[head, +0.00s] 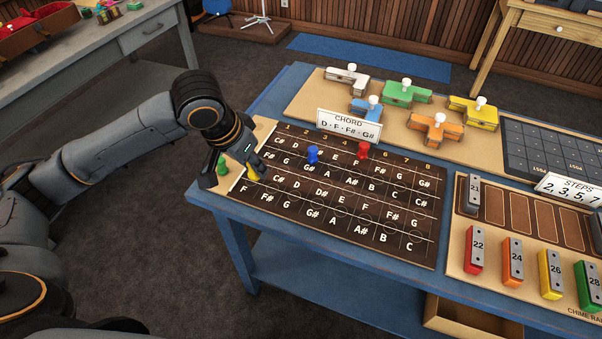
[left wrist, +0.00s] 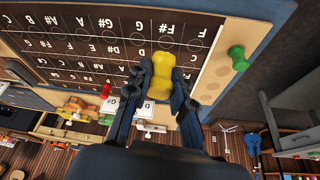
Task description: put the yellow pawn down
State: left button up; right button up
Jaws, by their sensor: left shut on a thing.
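My left gripper (head: 254,168) is shut on the yellow pawn (head: 253,175) at the left edge of the dark lettered chord board (head: 345,229). In the left wrist view the yellow pawn (left wrist: 163,70) sits between the fingers (left wrist: 163,82), over the board's edge column. I cannot tell whether its base touches the board. The blue pawn (head: 313,155) and red pawn (head: 363,151) stand on the board. The green pawn (head: 222,168) stands on the pale strip left of the grid and also shows in the left wrist view (left wrist: 238,57). My right gripper is out of view.
A chord card (head: 349,125) reading D, F, F#, G# stands behind the board. Coloured blocks with white knobs (head: 407,93) lie beyond it. The chime rack (head: 458,252) with numbered bars is at the right. The blue table's (head: 235,212) left edge is close to the gripper.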

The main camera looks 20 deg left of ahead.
pick_arm(q)
jog(key=s+d+r+m, duration=0.1)
jog(key=d+r+m, duration=0.1)
jog(key=d, duration=0.9)
jog(key=p, duration=0.1)
send_over(308, 174)
jog(key=s, duration=0.2)
jog(key=shift+h, duration=0.3)
jog(key=f, duration=0.9)
jog(key=shift+w+a+f, duration=0.1)
jog(key=shift+a+f, duration=0.15)
jog(key=shift+f, duration=0.05)
jog(key=shift+w+f, duration=0.2)
jog(key=shift+f, duration=0.05)
jog(key=shift+a+f, duration=0.1)
jog(key=shift+f, duration=1.5)
jog(key=shift+p, duration=0.3)
jog(key=o, duration=0.9)
jog(key=shift+f, duration=0.1)
jog(key=shift+c, duration=0.2)
